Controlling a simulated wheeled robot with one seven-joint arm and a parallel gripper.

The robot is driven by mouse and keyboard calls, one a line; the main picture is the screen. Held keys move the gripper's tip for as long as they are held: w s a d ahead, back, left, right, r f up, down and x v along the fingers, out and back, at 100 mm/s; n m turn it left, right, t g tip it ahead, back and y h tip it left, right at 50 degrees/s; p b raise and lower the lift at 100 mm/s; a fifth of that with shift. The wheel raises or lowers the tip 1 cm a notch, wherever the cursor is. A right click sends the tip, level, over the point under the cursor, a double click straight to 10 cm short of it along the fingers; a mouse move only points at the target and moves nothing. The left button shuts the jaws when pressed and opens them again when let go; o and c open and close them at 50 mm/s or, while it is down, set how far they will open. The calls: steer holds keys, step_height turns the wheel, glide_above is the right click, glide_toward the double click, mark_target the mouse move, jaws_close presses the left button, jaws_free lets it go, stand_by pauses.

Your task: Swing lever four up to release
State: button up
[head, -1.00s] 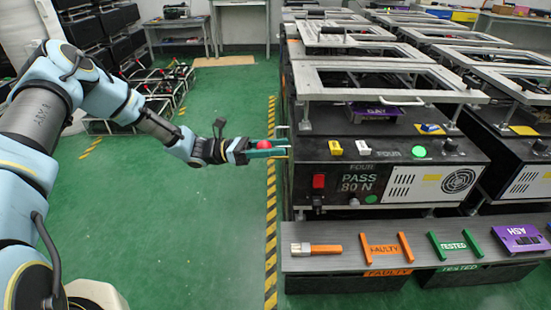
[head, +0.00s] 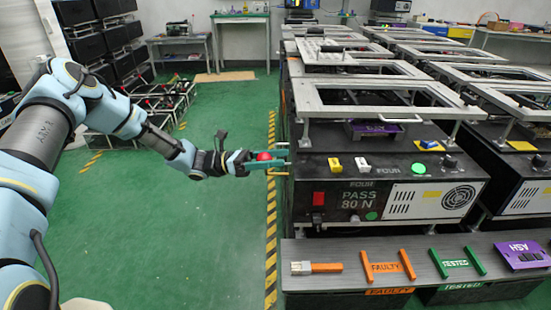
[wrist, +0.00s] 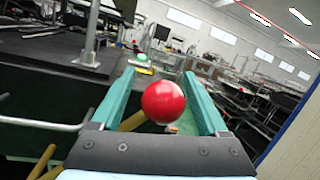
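Lever four's red ball knob (head: 263,156) is at the left side of the fixture marked FOUR (head: 388,188). My gripper (head: 272,161) has its teal fingers on either side of the knob, pointing right toward the fixture. In the wrist view the red knob (wrist: 163,101) sits between the two teal fingers of my gripper (wrist: 165,85), with a visible gap on each side. My gripper looks open around the knob. The lever's rod is mostly hidden; a yellow bar (wrist: 132,121) shows by the knob.
The fixture's metal frame (head: 385,112) stands above it.

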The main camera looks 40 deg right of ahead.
steer(key=b+v, duration=0.2)
steer(key=v, duration=0.8)
steer(key=shift+w+a+b, duration=0.25)
steer(key=shift+a+b, duration=0.05)
steer(key=a+r+m+t+y+p, duration=0.2)
steer(key=a+r+m+t+y, duration=0.2)
steer(key=a, duration=0.9)
steer(key=s+a+r+m+t+y+p, duration=0.1)
steer(key=a+r+m+t+y, duration=0.3)
steer(key=a, duration=0.9)
steer(key=a+r+m+t+y+p, duration=0.3)
steer(key=a+t, duration=0.5)
steer(key=a, duration=0.5)
step_height(320, 180, up, 3)
steer(key=shift+s+f+m+t+y+p, duration=0.1)
steer(key=shift+s+m+t+y+p, duration=0.4)
steer(key=shift+y, duration=0.7)
steer(key=shift+w, duration=0.2)
